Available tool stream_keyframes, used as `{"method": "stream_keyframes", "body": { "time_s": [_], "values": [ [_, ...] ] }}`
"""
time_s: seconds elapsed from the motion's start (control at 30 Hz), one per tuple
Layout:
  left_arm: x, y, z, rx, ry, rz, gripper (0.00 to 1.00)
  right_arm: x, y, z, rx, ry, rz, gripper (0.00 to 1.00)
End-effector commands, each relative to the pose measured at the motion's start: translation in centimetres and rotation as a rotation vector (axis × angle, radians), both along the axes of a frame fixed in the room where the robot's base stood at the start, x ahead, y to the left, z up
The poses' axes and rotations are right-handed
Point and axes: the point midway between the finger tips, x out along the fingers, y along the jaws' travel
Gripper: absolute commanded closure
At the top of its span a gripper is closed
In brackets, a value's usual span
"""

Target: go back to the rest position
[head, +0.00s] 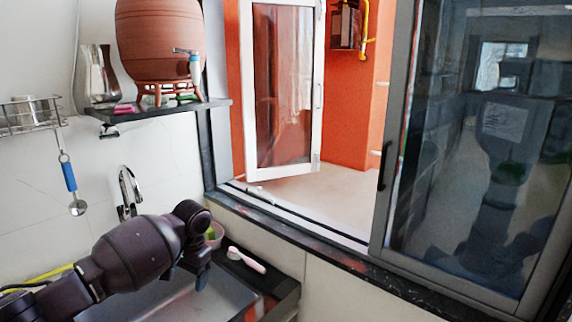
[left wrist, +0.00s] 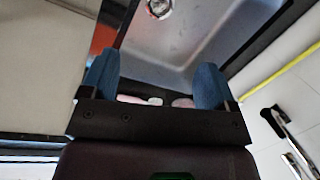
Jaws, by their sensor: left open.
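My left gripper (head: 202,278) hangs at the end of my bent arm over the sink's right side, pointing down. In the left wrist view its two blue fingers stand wide apart, so the gripper (left wrist: 156,82) is open. Pale pinkish items (left wrist: 182,102) show low between the fingers; I cannot tell whether they touch them. The clay waterpot (head: 160,40), with a small tap, stands on its stand on the wall shelf at upper left, well above the gripper. My right gripper is not in view.
The metal sink (head: 225,290) lies under my left arm, with a faucet (head: 127,188) behind. A pink-and-white brush (head: 246,260) and a cup (head: 214,236) are beside the gripper. A wire rack (head: 30,117) hangs at left. A dark window pane (head: 480,150) is at right.

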Motion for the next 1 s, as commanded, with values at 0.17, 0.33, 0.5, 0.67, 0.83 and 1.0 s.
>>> {"method": "stream_keyframes", "body": {
  "time_s": [0.17, 0.33, 0.5, 0.67, 0.83, 1.0],
  "values": [
    [-5.1, -3.0, -5.9, -0.074, 0.0, -0.085, 0.19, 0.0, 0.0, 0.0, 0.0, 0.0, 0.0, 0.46],
    [-9.8, -5.1, -9.6, -0.15, -0.025, -0.132, 0.19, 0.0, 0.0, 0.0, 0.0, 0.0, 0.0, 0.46],
    [-14.5, -6.6, -11.9, -0.223, -0.066, -0.147, 0.19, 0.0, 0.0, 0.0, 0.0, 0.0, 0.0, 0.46],
    [-18.9, -7.1, -13.1, -0.282, -0.116, -0.129, 0.19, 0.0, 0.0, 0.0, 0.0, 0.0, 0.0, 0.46],
    [-23.3, -6.7, -13.6, -0.325, -0.177, -0.08, 0.19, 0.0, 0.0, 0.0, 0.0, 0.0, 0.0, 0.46],
    [-27.6, -5.3, -13.2, -0.339, -0.244, -0.007, 0.19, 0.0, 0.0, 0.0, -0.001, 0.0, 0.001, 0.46]
  ]
}}
